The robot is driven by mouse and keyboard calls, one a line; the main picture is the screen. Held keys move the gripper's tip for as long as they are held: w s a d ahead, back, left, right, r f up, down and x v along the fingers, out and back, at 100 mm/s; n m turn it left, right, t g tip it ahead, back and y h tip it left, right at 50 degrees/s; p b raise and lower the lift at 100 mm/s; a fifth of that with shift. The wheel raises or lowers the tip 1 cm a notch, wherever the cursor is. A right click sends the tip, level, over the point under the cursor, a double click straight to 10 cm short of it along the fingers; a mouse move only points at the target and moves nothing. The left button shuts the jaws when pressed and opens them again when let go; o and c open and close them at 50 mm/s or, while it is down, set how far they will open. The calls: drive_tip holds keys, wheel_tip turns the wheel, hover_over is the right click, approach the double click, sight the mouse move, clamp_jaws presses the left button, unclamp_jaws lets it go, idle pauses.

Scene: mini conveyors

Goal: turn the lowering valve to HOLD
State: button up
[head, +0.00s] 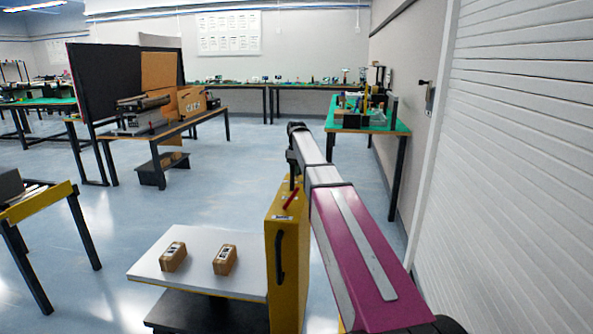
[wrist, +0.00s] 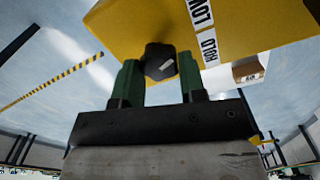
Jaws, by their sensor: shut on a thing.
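The lowering valve is a dark knob (wrist: 158,60) on the yellow housing (wrist: 115,22) in the wrist view. A small light mark shows on its face, slanting up to the right. White labels beside it on the right read HOLD (wrist: 209,47) and LOW, the latter cut off. My gripper (wrist: 158,70) has its two green fingers on either side of the knob, shut on it. In the head view the yellow housing (head: 285,255) stands below my outstretched arm; the knob and my fingers are hidden there.
A red lever (head: 291,198) and a black handle (head: 280,257) are on the housing. A white platform (head: 200,280) beside it bears two small cartons (head: 225,260). A shutter wall (head: 520,170) closes the right side. Open floor lies ahead, with tables beyond.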

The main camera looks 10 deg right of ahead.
drive_tip(key=m, duration=0.5)
drive_tip(key=shift+w+d, duration=0.1)
drive_tip(key=shift+m, duration=2.4)
drive_tip(key=o, duration=0.9)
drive_tip(key=shift+o, duration=0.2)
wheel_tip(320, 180, up, 11)
